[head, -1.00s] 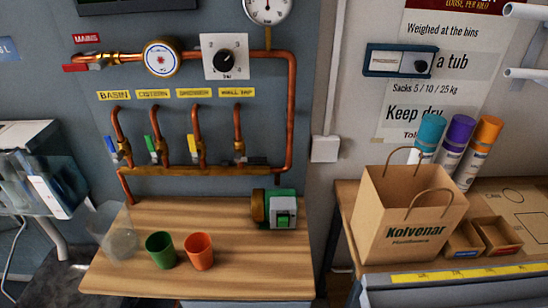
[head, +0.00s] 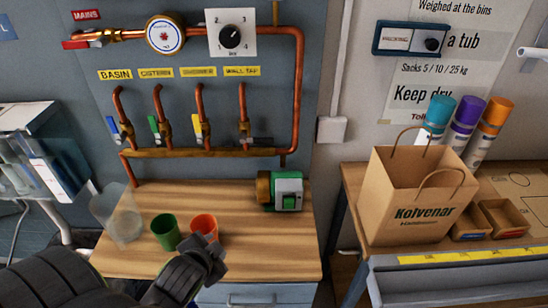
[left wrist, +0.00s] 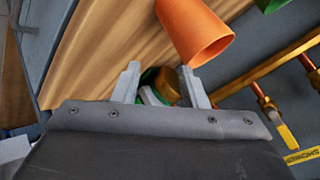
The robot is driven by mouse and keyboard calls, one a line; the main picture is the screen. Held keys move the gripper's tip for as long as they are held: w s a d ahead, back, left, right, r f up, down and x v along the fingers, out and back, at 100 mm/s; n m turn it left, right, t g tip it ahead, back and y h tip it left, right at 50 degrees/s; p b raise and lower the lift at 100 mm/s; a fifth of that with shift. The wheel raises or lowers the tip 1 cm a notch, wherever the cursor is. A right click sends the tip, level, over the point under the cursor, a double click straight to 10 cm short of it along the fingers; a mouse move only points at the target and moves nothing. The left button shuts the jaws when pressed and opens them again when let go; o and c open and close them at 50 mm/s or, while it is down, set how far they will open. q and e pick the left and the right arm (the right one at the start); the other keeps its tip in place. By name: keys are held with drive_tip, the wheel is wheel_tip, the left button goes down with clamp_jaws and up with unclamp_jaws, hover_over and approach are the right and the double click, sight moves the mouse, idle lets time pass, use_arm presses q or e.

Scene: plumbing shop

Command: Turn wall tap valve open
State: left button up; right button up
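The wall tap branch (head: 243,108) is the rightmost of the copper branches in the head view, under the yellow "WALL TAP" label (head: 242,71). Its dark handle (head: 262,141) points sideways to the right, across the pipe. The blue, green and yellow handles of the other branches run roughly along their pipes. My left gripper (head: 208,246) is low over the bench, in front of the orange cup and well below the valve. In the left wrist view its two fingers (left wrist: 162,88) are apart with nothing held between them. My right gripper is not in view.
A green cup (head: 165,232), an orange cup (head: 204,226) and a clear jug (head: 118,216) stand on the wooden bench (head: 285,245). A green and brass pump-like unit (head: 284,191) sits below the wall tap. A paper bag (head: 410,200) stands on the right counter.

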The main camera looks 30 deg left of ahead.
use_arm(q)
drive_tip(key=w+a+r+m+t, duration=0.2)
drive_tip(key=w+r+m+t, duration=0.3)
drive_tip(key=w+r, duration=0.15)
drive_tip(key=m+t+h, duration=0.1)
drive_tip(key=m+t, duration=0.3)
drive_tip(key=m, duration=0.3)
approach(264, 142)
drive_tip(key=w+p, duration=0.1)
drive_tip(key=w, duration=0.3)
drive_tip(key=w+a+p, duration=0.1)
drive_tip(key=w, duration=0.3)
drive_tip(key=w+a+p, duration=0.1)
drive_tip(key=w, duration=0.3)
drive_tip(key=shift+r, duration=0.15)
drive_tip(key=shift+s, duration=0.1)
clamp_jaws()
